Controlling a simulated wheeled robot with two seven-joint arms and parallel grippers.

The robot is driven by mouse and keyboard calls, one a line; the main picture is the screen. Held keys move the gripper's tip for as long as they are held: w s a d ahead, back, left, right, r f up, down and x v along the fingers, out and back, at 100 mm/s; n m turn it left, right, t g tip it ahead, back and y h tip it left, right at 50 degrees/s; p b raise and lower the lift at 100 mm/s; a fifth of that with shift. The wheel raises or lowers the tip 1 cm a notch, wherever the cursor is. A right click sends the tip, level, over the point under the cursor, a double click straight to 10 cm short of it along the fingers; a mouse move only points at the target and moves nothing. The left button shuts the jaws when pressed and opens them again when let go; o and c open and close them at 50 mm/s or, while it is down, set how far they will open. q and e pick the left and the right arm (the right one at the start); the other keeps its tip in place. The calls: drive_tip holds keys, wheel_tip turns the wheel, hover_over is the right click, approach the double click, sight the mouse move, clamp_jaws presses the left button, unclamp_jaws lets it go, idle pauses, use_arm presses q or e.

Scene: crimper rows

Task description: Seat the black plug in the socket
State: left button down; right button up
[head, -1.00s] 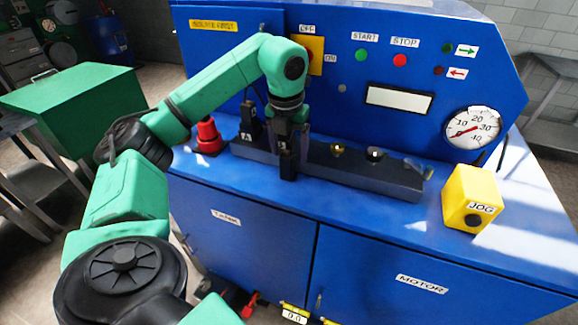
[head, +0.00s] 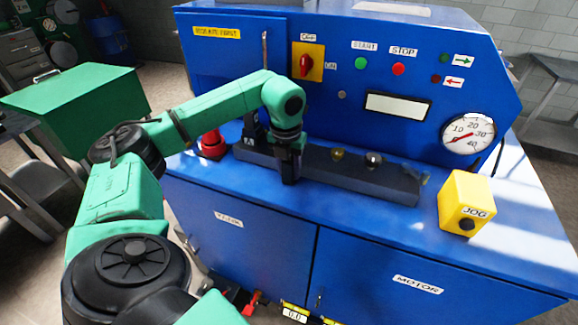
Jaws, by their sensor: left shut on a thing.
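My left gripper (head: 289,152) points down over the dark rail (head: 400,187) on the blue bench and is shut on a black plug (head: 289,172). Only the plug's lower part shows, at the rail's front edge; my wrist and fingers cover its top. I cannot tell whether it touches the rail or sits in a socket. No open socket can be made out under my gripper. Another black block with a white label (head: 249,140) stands upright at the rail's left end, partly behind my forearm. My right gripper is not in view.
A red fitting (head: 212,144) stands left of the rail. A brass knob (head: 338,154) and a silver knob (head: 374,158) sit on the rail, right of my gripper. A yellow JOG box (head: 466,204) stands at the right. The bench front between is clear.

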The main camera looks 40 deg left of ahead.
sight(290, 159)
use_arm(q)
drive_tip(key=shift+r, duration=0.5)
wheel_tip(290, 159, up, 10)
drive_tip(key=shift+w+f+b, duration=0.1)
drive_tip(key=shift+f+b, duration=0.05)
drive_tip(key=shift+b, duration=0.6)
wheel_tip(290, 159, up, 9)
drive_tip(key=p, duration=0.5)
drive_tip(key=shift+p, duration=0.3)
